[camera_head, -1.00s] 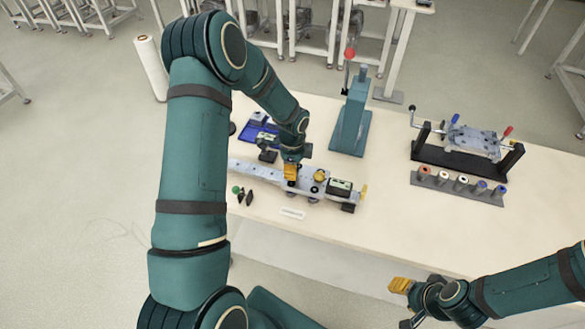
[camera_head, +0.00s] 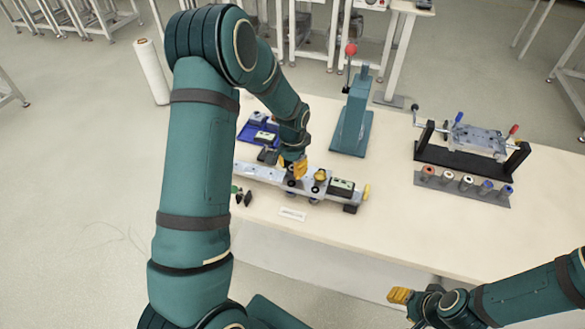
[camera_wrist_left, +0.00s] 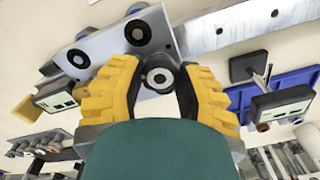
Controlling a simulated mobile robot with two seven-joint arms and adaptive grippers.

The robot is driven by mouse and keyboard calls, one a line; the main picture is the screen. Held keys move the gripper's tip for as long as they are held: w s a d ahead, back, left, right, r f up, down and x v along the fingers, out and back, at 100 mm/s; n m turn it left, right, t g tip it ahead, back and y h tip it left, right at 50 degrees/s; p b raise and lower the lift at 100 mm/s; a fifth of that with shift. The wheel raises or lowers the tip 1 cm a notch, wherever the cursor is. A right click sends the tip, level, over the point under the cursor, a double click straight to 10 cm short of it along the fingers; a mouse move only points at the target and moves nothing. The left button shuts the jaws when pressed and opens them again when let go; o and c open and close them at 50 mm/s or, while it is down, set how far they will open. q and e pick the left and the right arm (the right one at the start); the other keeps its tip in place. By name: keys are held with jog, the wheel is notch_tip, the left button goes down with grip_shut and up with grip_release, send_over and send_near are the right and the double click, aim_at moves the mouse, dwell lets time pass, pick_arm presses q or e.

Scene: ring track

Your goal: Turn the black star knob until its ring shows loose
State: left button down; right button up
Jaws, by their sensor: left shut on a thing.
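The grey ring track (camera_head: 262,172) lies along the near left part of the table. My left gripper (camera_head: 298,170) points down onto the track and is shut on the black star knob. In the left wrist view the two yellow fingers (camera_wrist_left: 160,90) sit on either side of the knob (camera_wrist_left: 159,76), of which a dark round top with a grey centre shows. Its star shape is mostly hidden by the fingers, and I cannot read its ring state. My right gripper (camera_head: 399,295) hangs off the table's front edge, empty; its finger gap is not clear.
A blue tray (camera_head: 247,131) lies behind. A teal press (camera_head: 352,120), a crank fixture (camera_head: 462,158) and a cylinder rack (camera_head: 490,197) stand farther right.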

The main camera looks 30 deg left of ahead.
pick_arm(q)
jog(key=n, duration=0.3)
jog(key=shift+s+f+n, duration=0.1)
jog(key=shift+n, duration=0.3)
jog(key=n, duration=0.2)
jog(key=shift+d+n, duration=0.1)
jog(key=shift+n, duration=0.3)
jog(key=c, duration=1.7)
grip_release()
jog(key=n, duration=0.3)
jog(key=shift+s+n+p, duration=0.1)
jog(key=shift+n+p, duration=0.4)
jog(key=shift+n, duration=1.2)
jog(key=shift+f, duration=0.1)
jog(key=o, duration=1.2)
jog(key=shift+r, duration=0.2)
